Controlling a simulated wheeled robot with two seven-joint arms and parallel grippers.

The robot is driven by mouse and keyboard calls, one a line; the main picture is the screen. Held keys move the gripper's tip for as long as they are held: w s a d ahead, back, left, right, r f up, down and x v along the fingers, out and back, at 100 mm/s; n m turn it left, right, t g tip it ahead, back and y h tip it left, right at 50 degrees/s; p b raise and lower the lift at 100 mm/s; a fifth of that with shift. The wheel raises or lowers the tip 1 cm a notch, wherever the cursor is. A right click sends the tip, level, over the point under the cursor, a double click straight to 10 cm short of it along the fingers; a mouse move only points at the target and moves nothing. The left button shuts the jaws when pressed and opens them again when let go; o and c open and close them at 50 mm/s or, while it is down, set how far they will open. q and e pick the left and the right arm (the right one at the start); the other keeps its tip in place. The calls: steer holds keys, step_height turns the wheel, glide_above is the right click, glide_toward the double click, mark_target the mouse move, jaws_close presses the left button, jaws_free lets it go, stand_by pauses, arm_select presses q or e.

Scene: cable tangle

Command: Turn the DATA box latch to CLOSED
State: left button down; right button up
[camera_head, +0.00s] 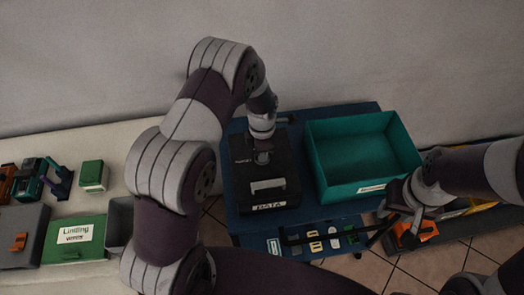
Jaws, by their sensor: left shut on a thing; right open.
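The black DATA box (280,203) stands on the blue table (238,218), with a white DATA label on its front edge and a light bar-shaped part on its top. My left gripper (262,157) reaches down onto the rear part of the box top, beside a small label too small to read. It is shut on what appears to be the latch, which the gripper mostly hides, so I cannot tell the latch's angle. My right gripper (381,229) is open and empty near the table's front right corner, apart from the box.
A teal open bin (363,186) stands right of the box. Small coloured parts (315,241) lie along the table's front. An orange item (416,232) lies below my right gripper. A green box labelled Limiting (75,241) and other boxes sit on the pale surface at left.

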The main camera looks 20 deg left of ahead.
arm_select(q)
steer(key=c, duration=1.2)
jaws_free()
steer(key=shift+o, duration=0.2)
steer(key=shift+r, duration=0.15)
step_height(320, 180, up, 12)
steer(key=b, duration=0.2)
steer(key=shift+r, duration=0.25)
